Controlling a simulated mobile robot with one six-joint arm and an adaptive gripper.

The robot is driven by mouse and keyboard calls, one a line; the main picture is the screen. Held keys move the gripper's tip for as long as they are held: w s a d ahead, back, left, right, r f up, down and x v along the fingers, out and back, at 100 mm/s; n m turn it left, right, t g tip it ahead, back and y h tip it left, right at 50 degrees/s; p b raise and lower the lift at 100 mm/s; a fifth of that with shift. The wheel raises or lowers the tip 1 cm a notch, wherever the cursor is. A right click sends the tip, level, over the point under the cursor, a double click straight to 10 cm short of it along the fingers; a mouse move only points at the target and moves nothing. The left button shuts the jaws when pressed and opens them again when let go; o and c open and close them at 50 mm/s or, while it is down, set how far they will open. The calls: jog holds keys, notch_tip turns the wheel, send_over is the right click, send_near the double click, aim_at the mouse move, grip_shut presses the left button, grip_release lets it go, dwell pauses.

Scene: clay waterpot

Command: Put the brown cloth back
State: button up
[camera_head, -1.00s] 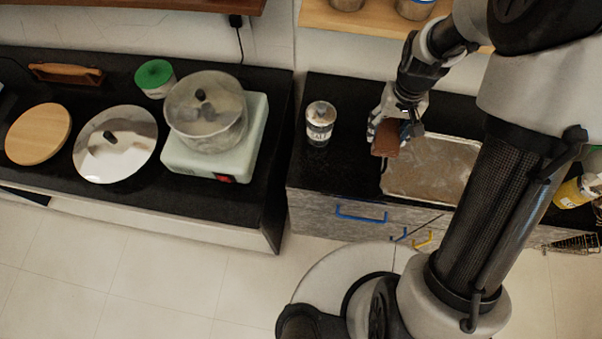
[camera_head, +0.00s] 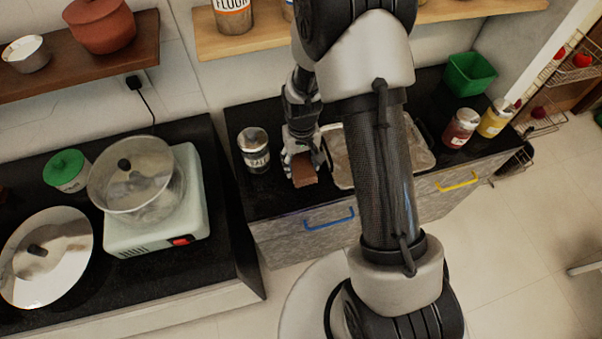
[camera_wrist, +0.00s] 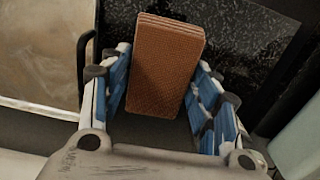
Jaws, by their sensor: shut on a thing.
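The brown cloth (camera_head: 305,172) is a folded, layered, textured block. My gripper (camera_head: 303,158) is shut on it, with the cloth between the blue-padded fingers. In the wrist view the cloth (camera_wrist: 165,65) sticks out past the fingers. In the head view the cloth shows over the black counter (camera_head: 258,198), between the salt jar (camera_head: 254,151) and the metal tray (camera_head: 343,176). I cannot tell whether the cloth touches the counter. My arm hides part of the tray.
A hotplate (camera_head: 150,237) with a lidded pot (camera_head: 133,180) stands on the left counter. A green bin (camera_head: 470,74), a red jar (camera_head: 460,128) and a yellow jar (camera_head: 494,119) stand at the right. A wooden shelf (camera_head: 265,40) runs above the counter.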

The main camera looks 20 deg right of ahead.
jog(key=shift+f+b, duration=0.6)
jog(key=shift+f, duration=1.8)
jog(key=shift+f, duration=0.1)
jog(key=o, duration=1)
jog(key=shift+f, duration=0.1)
notch_tip(320, 180, up, 12)
jog(key=p, duration=0.3)
jog(key=shift+r+p, duration=0.25)
jog(key=shift+p, duration=0.05)
notch_tip(320, 180, up, 8)
jog(key=s+t, duration=0.1)
notch_tip(320, 180, up, 11)
jog(key=t, duration=0.1)
send_over(301, 171)
jog(key=s, duration=0.6)
jog(key=s+r+t, duration=0.2)
jog(key=s+r, duration=0.5)
jog(key=s, duration=0.6)
jog(key=shift+d+t, duration=0.3)
jog(key=shift+d, duration=0.1)
